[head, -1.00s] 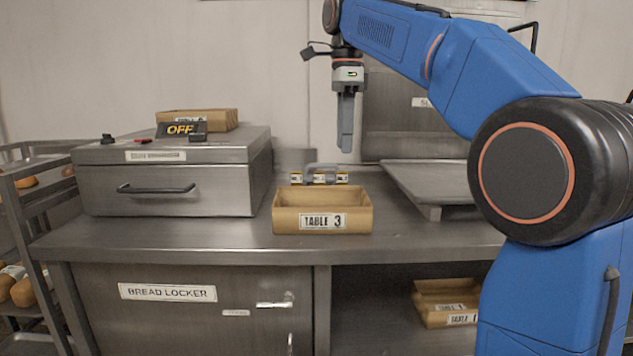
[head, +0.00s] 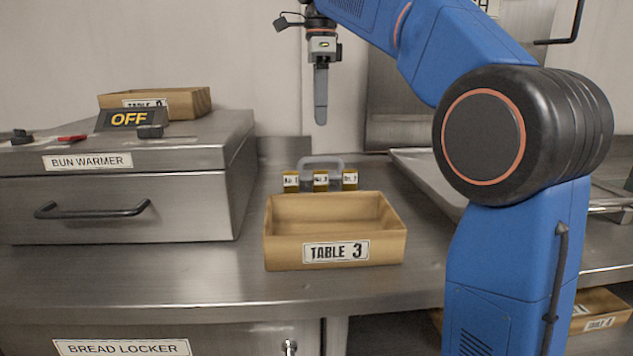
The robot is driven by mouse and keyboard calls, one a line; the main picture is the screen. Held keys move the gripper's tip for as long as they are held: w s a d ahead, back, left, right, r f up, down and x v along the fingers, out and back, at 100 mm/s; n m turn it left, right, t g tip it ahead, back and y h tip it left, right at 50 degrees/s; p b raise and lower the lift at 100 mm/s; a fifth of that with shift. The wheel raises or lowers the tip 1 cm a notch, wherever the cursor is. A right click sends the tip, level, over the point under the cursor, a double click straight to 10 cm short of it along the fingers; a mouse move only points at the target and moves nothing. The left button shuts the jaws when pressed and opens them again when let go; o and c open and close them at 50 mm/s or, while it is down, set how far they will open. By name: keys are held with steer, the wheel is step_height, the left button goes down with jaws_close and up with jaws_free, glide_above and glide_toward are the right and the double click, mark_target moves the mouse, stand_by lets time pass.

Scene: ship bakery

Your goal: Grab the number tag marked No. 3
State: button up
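Three small brass number tags stand in a row on the steel counter behind the TABLE 3 box: a left tag (head: 291,181), a middle tag (head: 320,181) and a right tag (head: 350,180). Their white labels are tiny; the middle one seems to read No. 3, but I cannot be sure. A grey handle-shaped loop (head: 322,160) rises behind them. My gripper (head: 321,115) points down above the row, clear of the tags. Its fingers overlap from this side, so the gap between them is hidden. No held object shows.
An open wooden box marked TABLE 3 (head: 335,252) stands in front of the tags. The bun warmer (head: 120,205), with an OFF sign (head: 130,119) and another box (head: 185,103) on top, is at left. A metal tray (head: 425,175) lies at right.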

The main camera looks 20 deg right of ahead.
glide_toward(321, 178)
steer(key=f, duration=0.5)
steer(key=shift+w+f, duration=0.1)
steer(key=shift+w, duration=0.1)
steer(key=shift+w+f, duration=0.2)
steer(key=shift+f, duration=2.4)
jaws_close()
